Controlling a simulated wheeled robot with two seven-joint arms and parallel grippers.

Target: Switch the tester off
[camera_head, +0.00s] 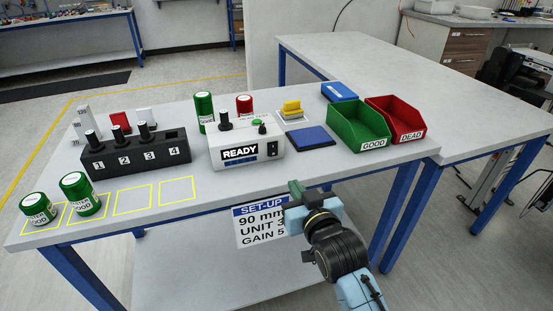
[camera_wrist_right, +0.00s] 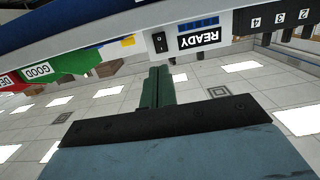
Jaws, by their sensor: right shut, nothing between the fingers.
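The tester (camera_head: 218,150) is a white box near the middle of the table, with a lit display (camera_head: 240,153) reading READY. A small black rocker switch (camera_head: 272,148) sits on its front face, right of the display. In the right wrist view the tester appears turned over, with the switch (camera_wrist_right: 160,41) beside the display (camera_wrist_right: 198,38). My right gripper (camera_head: 297,190) is shut and empty, in front of the table edge, right of and nearer than the tester. In the wrist view its fingertips (camera_wrist_right: 158,70) point toward the switch, seemingly apart from it. My left gripper is not in view.
A numbered black rack (camera_head: 135,156) stands left of the tester. A blue pad (camera_head: 310,137), green GOOD bin (camera_head: 358,130) and red DEAD bin (camera_head: 402,118) are to the right. Green cans (camera_head: 82,195) stand at front left. A set-up sheet (camera_head: 258,225) hangs below the table edge.

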